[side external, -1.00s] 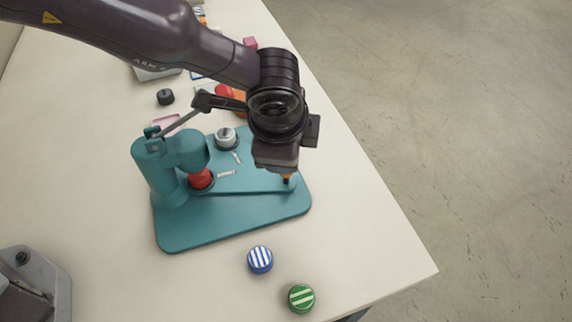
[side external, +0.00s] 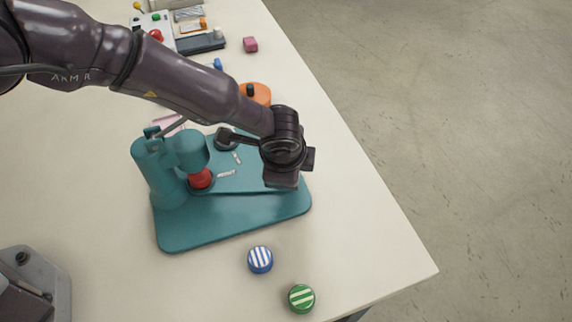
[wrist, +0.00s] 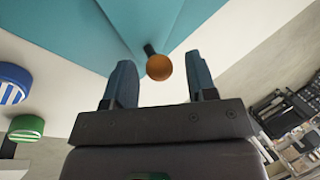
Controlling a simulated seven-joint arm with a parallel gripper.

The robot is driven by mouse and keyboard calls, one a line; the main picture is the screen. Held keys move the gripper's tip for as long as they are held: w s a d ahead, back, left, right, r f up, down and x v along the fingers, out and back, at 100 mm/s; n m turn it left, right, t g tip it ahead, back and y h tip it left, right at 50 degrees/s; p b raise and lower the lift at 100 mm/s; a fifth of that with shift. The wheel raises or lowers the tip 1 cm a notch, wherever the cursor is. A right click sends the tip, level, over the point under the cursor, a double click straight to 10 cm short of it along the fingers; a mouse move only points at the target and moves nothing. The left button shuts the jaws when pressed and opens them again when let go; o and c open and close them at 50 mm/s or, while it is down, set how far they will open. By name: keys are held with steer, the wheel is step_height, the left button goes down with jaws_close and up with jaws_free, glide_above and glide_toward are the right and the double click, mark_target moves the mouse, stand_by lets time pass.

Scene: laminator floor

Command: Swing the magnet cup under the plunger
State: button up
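The teal press (side external: 180,232) stands on the table, its rounded plunger head (side external: 192,150) over a red piece (side external: 201,179) on the swing plate. The flat teal swing plate (side external: 262,178) lies over the base and carries two small white labels. An orange knob (wrist: 158,67) on a dark stem stands at the plate's outer end. My gripper (wrist: 160,60) is open, with a finger on each side of the knob and gaps visible. My gripper body hides the knob in the side view.
A blue-and-white striped cap (side external: 260,260) and a green striped cap (side external: 301,298) lie in front of the base. The right table edge is close.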

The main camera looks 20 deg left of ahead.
jaws_close()
steer(key=shift+w, duration=0.15)
steer(key=shift+w+a+n+y, duration=0.1)
steer(key=shift+w+n+y, duration=0.3)
steer(key=shift+w+n, duration=0.6)
steer(key=shift+w+a+n+g+y, duration=0.35)
steer(key=shift+w+n, duration=0.25)
steer(key=shift+n, duration=0.5)
steer(key=shift+w+a+n+g+y, duration=0.3)
steer(key=shift+w+n, duration=0.3)
steer(key=shift+n, duration=0.5)
steer(key=shift+w+a+n+g+y, duration=0.3)
steer(key=shift+w+a+n, duration=0.35)
steer(key=shift+n, duration=0.45)
steer(key=shift+w+a+n+g, duration=0.3)
steer(key=shift+w+a+n, duration=0.15)
steer(key=shift+n, duration=0.3)
steer(key=shift+w+a+n+g, duration=0.3)
steer(key=shift+a+n, duration=0.15)
steer(key=shift+n, duration=0.3)
